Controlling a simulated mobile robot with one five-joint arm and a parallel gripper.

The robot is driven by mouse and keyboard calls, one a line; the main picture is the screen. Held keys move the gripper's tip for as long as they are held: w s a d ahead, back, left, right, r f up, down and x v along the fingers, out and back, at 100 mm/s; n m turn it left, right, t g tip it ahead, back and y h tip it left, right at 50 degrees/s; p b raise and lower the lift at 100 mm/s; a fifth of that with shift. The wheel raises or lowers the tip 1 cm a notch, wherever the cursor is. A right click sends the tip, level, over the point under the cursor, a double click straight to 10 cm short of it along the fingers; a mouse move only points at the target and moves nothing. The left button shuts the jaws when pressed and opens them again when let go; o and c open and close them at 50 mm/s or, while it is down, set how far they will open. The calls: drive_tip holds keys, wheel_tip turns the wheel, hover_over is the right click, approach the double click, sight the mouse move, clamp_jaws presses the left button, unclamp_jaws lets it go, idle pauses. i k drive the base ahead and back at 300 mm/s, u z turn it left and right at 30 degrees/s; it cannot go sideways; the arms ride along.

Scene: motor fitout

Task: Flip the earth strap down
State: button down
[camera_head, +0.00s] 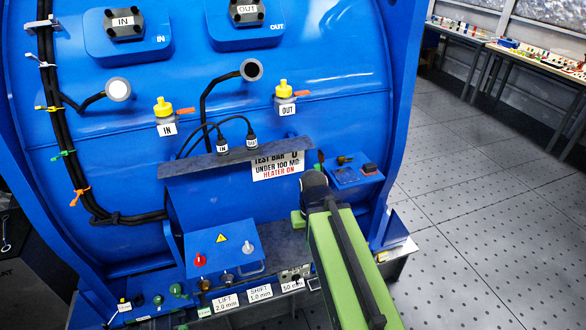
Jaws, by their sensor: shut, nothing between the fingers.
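My gripper (313,184) is at the far end of my green arm, in front of the lower right of the blue motor housing (300,120). The arm hides most of it, and its fingers are not clearly seen. I cannot pick out the earth strap with certainty. A small blue box (353,172) with a dark-and-brass fitting on top sits just right of my gripper. I cannot tell whether my gripper touches anything.
Below is a blue control box (222,252) with red and white knobs. Black cables (62,150) run down the left. Clear floor (480,190) and workbenches (530,52) are on the right.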

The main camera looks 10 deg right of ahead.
sight(321, 159)
drive_tip(key=u, duration=1.95)
drive_tip(key=i, duration=0.35)
drive_tip(key=u, duration=0.05)
drive_tip(key=k, duration=0.6)
drive_tip(key=z, duration=0.15)
drive_tip(key=i, duration=0.6)
drive_tip(key=u, duration=0.1)
